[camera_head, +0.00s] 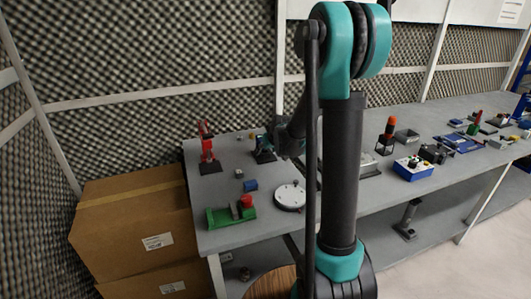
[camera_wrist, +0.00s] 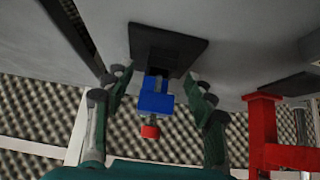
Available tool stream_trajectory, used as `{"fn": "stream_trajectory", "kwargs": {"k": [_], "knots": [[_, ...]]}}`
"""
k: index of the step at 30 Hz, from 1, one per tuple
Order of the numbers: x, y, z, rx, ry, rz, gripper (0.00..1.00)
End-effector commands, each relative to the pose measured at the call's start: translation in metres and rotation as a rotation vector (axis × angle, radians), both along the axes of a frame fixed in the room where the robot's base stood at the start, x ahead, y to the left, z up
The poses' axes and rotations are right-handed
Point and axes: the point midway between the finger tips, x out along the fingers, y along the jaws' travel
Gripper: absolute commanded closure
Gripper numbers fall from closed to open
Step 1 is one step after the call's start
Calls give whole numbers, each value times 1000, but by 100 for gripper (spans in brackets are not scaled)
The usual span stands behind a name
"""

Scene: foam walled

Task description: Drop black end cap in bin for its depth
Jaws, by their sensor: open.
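I cannot make out the black end cap in either view. A small grey open-topped box (camera_head: 407,136), possibly a bin, stands on the bench right of my arm; I cannot tell if it is the task's bin. My gripper (camera_wrist: 155,112) is open in the wrist view, its dark green fingers apart. Between them in the picture is a blue fixture (camera_wrist: 156,101) with a red tip (camera_wrist: 150,132) on a black square base (camera_wrist: 185,45). I see no contact with it. In the head view my arm hides part of the bench and most of the gripper.
A red stand (camera_head: 207,150), a blue cylinder (camera_head: 250,185), a green block with a red piece (camera_head: 222,217) and a white disc (camera_head: 290,196) stand on the left bench. Cardboard boxes (camera_head: 130,220) stand left. A blue box (camera_head: 413,169) stands right of my arm.

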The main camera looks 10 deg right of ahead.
Motion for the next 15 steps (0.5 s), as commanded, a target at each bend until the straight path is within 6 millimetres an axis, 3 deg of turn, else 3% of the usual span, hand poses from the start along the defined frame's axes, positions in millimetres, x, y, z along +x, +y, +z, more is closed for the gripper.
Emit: {"fn": "stream_trajectory", "kwargs": {"k": [6,15], "knots": [[12,2,-14,0,0,0,45],[15,3,-18,0,0,0,45]]}}
